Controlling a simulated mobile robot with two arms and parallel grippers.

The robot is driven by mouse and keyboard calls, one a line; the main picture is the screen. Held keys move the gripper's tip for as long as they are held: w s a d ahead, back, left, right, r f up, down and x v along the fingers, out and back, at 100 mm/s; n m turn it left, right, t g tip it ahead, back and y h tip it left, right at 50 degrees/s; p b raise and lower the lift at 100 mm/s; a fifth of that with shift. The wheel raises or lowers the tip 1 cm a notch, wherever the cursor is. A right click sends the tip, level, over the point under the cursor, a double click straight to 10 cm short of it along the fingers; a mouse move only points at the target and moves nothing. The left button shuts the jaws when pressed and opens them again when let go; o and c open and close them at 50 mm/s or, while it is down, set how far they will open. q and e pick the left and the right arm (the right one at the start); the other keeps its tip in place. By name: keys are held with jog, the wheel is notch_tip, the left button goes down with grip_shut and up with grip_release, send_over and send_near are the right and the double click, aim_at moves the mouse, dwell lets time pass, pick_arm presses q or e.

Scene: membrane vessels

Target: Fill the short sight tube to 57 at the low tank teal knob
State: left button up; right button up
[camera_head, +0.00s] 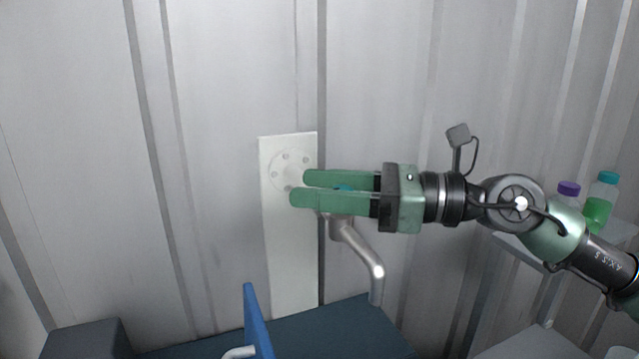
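A small teal knob (344,188) shows partly between the two green fingers of my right gripper (299,187), above a metal spout (362,255). The fingers reach past the knob to the left, in front of a pale wall plate (285,240) with a ring of grey dots (291,157). The fingers hide most of the knob, and I cannot tell whether they press on it. No short sight tube or level scale can be made out. My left gripper is not in view.
A dark blue surface (330,328) lies below the spout, with an upright blue panel (257,320) at its left. A grey block (88,340) is at lower left. On a right-hand shelf stand a purple-capped bottle (568,188) and a teal-capped bottle with green contents (597,208).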

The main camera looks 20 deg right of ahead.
grip_shut()
jog(key=shift+r, duration=0.1)
jog(key=s+n+g, duration=0.1)
jog(key=n+g, duration=0.4)
jog(key=g, duration=0.2)
jog(key=s+n+g, duration=0.1)
jog(key=n+g, duration=0.4)
jog(key=g, duration=0.3)
jog(key=s+n+g+b, duration=0.1)
jog(key=n+g, duration=0.4)
jog(key=g, duration=0.2)
jog(key=shift+s+h, duration=0.3)
jog(key=shift+d+n+g, duration=0.1)
jog(key=shift+n+g, duration=0.3)
jog(key=shift+o, duration=0.7)
grip_release()
